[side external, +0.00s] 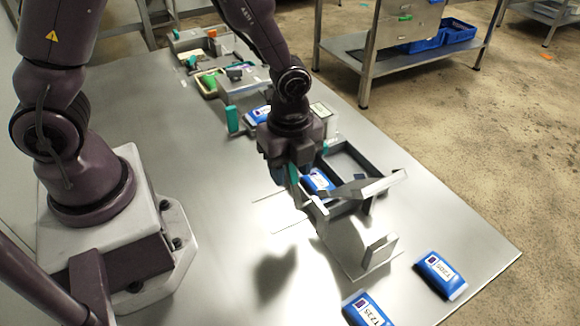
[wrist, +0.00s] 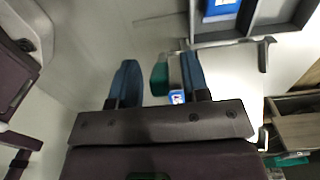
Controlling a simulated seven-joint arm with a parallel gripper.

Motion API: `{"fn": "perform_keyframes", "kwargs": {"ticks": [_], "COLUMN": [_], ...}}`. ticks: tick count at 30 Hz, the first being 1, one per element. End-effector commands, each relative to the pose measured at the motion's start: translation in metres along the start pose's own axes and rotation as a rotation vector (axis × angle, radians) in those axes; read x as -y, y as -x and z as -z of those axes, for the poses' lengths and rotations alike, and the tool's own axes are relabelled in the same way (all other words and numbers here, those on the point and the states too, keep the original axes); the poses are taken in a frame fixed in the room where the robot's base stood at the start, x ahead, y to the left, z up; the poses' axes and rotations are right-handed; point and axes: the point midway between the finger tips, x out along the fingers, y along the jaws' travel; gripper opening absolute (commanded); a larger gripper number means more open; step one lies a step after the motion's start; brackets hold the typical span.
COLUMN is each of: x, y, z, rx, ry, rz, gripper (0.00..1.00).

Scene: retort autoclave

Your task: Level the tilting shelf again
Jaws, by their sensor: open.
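The dark grey compartmented shelf (side external: 347,158) is right of my gripper in the side view, with a blue pouch (side external: 318,181) in its left part. It looks sloped, but I cannot tell the exact angle. Its edge (wrist: 252,37) and a blue pouch (wrist: 221,8) show at the top of the wrist view. My gripper (side external: 293,177) points down beside the shelf's left side. In the wrist view its blue fingers (wrist: 160,64) are apart, with a teal piece (wrist: 160,79) between them, nearer the right finger. I cannot tell whether they touch it.
A light grey upright bracket (side external: 350,243) stands in front of the shelf. Two blue pouches (side external: 440,275) (side external: 367,311) lie on the metal table (side external: 225,235) near its front right. Boxes and a teal-handled item (side external: 232,119) stand behind my gripper. The table's left middle is clear.

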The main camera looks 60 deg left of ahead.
Motion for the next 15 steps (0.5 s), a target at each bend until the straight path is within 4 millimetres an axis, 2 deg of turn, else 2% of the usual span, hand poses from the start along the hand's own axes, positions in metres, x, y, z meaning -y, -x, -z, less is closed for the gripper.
{"fn": "perform_keyframes", "kwargs": {"ticks": [10,11,15], "x": [-0.0001,-0.0001,0.0], "y": [-0.0048,-0.0048,-0.0046], "z": [0.0,0.0,0.0], "rx": [0.0,0.0,0.0], "ry": [0.0,0.0,0.0], "rz": [0.001,0.001,0.001], "gripper": [0.43,0.38,0.06]}}
